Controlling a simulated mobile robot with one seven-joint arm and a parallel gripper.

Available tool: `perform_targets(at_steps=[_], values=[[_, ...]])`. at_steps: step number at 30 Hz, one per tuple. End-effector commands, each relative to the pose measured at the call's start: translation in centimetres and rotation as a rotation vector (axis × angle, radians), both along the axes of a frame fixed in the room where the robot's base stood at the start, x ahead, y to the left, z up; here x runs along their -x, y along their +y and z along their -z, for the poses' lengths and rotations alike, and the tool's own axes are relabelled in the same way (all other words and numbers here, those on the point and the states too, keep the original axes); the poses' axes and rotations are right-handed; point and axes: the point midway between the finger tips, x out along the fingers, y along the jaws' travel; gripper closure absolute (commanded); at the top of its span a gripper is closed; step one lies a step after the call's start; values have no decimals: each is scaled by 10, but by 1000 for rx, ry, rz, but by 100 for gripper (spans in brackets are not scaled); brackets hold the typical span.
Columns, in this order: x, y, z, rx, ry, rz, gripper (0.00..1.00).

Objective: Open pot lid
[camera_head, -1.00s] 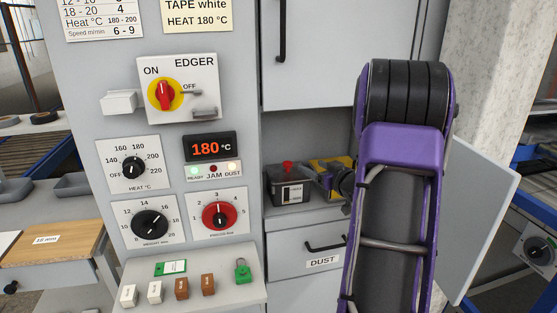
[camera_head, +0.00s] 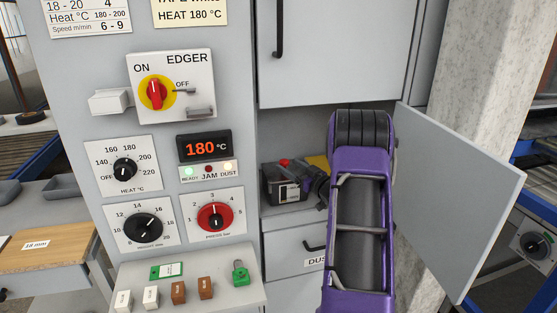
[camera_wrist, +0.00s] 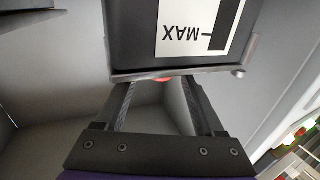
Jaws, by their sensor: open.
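The pot (camera_head: 285,187) is a dark box with a white level label, on the shelf of the open cabinet bay. A red knob (camera_head: 284,162) shows at its top. In the wrist view the pot (camera_wrist: 140,35) appears upside down with its MAX mark, and the lid's grey edge (camera_wrist: 200,72) runs across below it. The lid looks closed. My gripper (camera_wrist: 160,88) is open, its two fingers reaching toward that edge with the red knob (camera_wrist: 163,79) showing between the tips. Contact cannot be told. In the head view my gripper (camera_head: 304,172) is beside the pot, partly hidden.
An open cabinet door (camera_head: 460,200) stands right of my arm. A yellow object (camera_head: 317,161) is partly hidden behind my gripper. A drawer marked DUST (camera_head: 290,255) is below the shelf. The control panel (camera_head: 230,110) is at left.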

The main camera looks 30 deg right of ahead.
Motion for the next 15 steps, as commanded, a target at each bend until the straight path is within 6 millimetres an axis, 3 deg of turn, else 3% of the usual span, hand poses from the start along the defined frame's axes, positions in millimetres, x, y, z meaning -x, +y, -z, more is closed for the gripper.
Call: perform_targets(at_steps=[6, 15], values=[[-42, 7, 0, 0, -1, -2, 29], [-65, 9, 0, -1, 0, 1, 29]])
